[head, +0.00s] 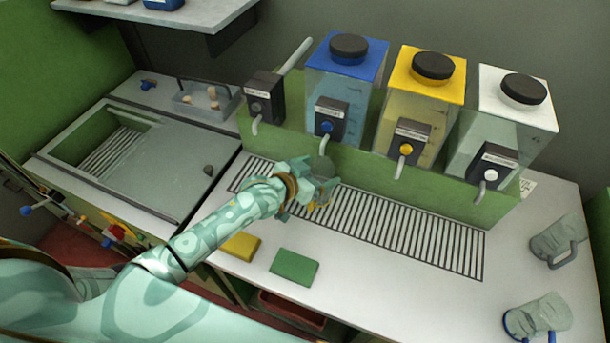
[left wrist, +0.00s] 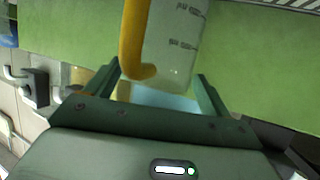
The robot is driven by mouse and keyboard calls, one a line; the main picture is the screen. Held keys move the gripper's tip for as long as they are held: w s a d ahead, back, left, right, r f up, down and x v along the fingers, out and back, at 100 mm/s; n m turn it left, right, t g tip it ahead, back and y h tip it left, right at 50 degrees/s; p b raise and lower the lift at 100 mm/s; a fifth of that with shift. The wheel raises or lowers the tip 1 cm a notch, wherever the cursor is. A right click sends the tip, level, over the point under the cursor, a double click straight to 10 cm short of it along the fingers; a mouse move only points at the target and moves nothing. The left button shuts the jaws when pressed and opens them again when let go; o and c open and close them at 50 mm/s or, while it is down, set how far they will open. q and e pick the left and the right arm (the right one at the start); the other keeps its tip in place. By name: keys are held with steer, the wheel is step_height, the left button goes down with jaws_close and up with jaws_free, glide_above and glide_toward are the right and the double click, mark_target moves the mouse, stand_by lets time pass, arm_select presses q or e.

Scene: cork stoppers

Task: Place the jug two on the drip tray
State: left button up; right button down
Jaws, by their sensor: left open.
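A clear jug with measuring marks and a yellow handle (left wrist: 178,45) stands between the fingers of my left gripper (left wrist: 157,75) in the left wrist view. The gripper is open, with a finger on either side of the jug. In the head view my left gripper (head: 315,190) is over the left part of the slotted drip tray (head: 420,232), and it hides most of this jug. I cannot tell whether the jug's base touches the tray. No number shows on any jug. My right gripper is out of view.
Dispensers with blue (head: 345,56), yellow (head: 428,75) and white (head: 517,97) lids stand behind the tray, their spouts overhanging it. A grey-handled jug (head: 553,240) and a blue-handled jug (head: 540,316) are at right.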

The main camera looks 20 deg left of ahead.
arm_select(q)
steer(key=p+v, duration=0.2)
steer(key=v, duration=0.9)
steer(key=shift+s+a, duration=0.15)
steer(key=shift+s, duration=0.15)
steer(key=shift+r, duration=0.1)
